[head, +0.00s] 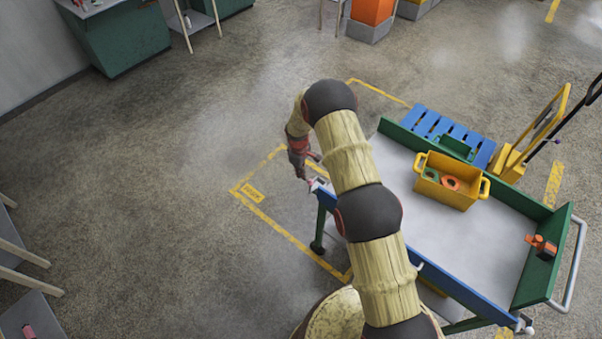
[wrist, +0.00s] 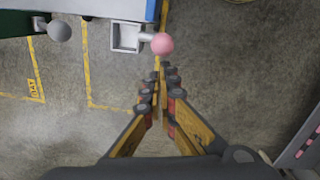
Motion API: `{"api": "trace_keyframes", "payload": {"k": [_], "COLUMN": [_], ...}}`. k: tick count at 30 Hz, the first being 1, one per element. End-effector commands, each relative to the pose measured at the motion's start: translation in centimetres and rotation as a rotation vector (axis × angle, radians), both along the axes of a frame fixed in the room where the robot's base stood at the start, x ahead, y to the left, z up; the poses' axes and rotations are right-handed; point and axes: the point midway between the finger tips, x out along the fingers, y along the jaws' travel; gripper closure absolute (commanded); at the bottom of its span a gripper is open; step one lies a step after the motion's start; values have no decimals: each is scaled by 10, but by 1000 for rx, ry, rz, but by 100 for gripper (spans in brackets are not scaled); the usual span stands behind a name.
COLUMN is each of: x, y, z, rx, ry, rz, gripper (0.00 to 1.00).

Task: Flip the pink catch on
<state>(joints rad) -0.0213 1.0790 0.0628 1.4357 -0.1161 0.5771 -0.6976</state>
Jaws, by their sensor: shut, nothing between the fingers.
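The pink catch (wrist: 161,44) is a round pink knob on a short pale lever, joined to a square grey metal housing (wrist: 127,37) in the wrist view. The lever points to the right. My gripper (wrist: 165,72) is shut and empty, with its fingertips just below the pink knob in the picture; I cannot tell whether they touch it. In the head view my gripper (head: 302,172) is by the near-left corner of the cart, beside a small pale fitting (head: 318,184) on the end of the blue rail. The pink knob cannot be made out there.
A grey knob (wrist: 59,31) on another fitting is to the left in the wrist view. The cart (head: 476,248) carries a yellow bin (head: 431,190) and an orange-black object (head: 541,245). A blue slatted pallet (head: 440,128) is behind it. Floor to the left is clear.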

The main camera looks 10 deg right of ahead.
Motion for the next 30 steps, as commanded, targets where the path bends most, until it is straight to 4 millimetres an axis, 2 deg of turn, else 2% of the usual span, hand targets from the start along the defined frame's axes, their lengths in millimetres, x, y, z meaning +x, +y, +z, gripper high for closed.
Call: {"api": "trace_keyframes", "payload": {"k": [30], "x": [-9], "y": [-6], "z": [3], "rx": [61], "ry": [-85], "rz": [0], "gripper": [100]}}
